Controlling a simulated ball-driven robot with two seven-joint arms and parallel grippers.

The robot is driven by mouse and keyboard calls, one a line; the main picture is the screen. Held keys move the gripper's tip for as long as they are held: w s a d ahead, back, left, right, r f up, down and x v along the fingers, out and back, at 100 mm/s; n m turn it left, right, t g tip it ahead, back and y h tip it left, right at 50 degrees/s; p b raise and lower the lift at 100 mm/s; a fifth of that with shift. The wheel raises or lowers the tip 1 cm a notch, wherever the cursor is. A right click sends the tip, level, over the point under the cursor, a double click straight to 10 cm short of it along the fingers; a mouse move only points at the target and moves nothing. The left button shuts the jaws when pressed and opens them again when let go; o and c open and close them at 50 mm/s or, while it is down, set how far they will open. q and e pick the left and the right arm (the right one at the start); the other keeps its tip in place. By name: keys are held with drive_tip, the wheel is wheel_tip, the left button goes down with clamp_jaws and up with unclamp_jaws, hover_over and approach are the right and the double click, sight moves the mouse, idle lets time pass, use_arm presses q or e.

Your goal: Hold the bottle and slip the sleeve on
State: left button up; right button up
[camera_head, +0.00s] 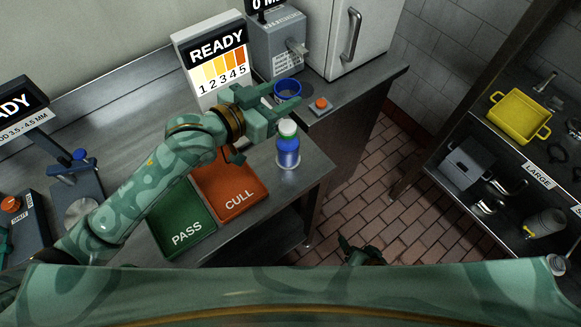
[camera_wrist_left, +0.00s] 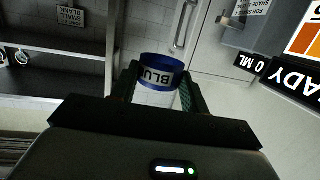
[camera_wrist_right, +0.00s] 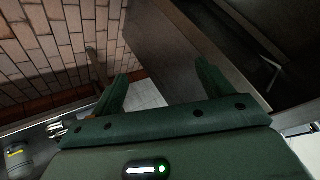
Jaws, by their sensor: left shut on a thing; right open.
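A blue ring-shaped sleeve (camera_head: 287,85) is between the fingers of my left gripper (camera_head: 284,97), which is shut on it above the bench. In the left wrist view the sleeve (camera_wrist_left: 162,70) shows a white label with partly visible "BLU" lettering.
Green PASS (camera_head: 186,236) and red CULL (camera_head: 238,201) trays lie left of the bottle. A shelf with a yellow bin (camera_head: 519,117) is at right. Tiled floor lies open between.

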use_arm(q)
drive_tip(key=shift+s, duration=0.15)
use_arm(e)
drive_tip(key=w+a+r+m+t+h, duration=0.2)
drive_tip(key=w+r+m+t, duration=0.2)
drive_tip(key=w+r+m, duration=0.7)
drive_tip(key=w+a+r+m+t+h, duration=0.1)
drive_tip(key=w+a+r+m+t, duration=0.15)
drive_tip(key=w+r+m, duration=0.75)
drive_tip(key=m+g+y, duration=0.2)
drive_tip(key=m, duration=0.7)
approach(289, 151)
drive_tip(key=w, duration=0.1)
drive_tip(key=x, duration=1.2)
drive_tip(key=shift+f, duration=0.2)
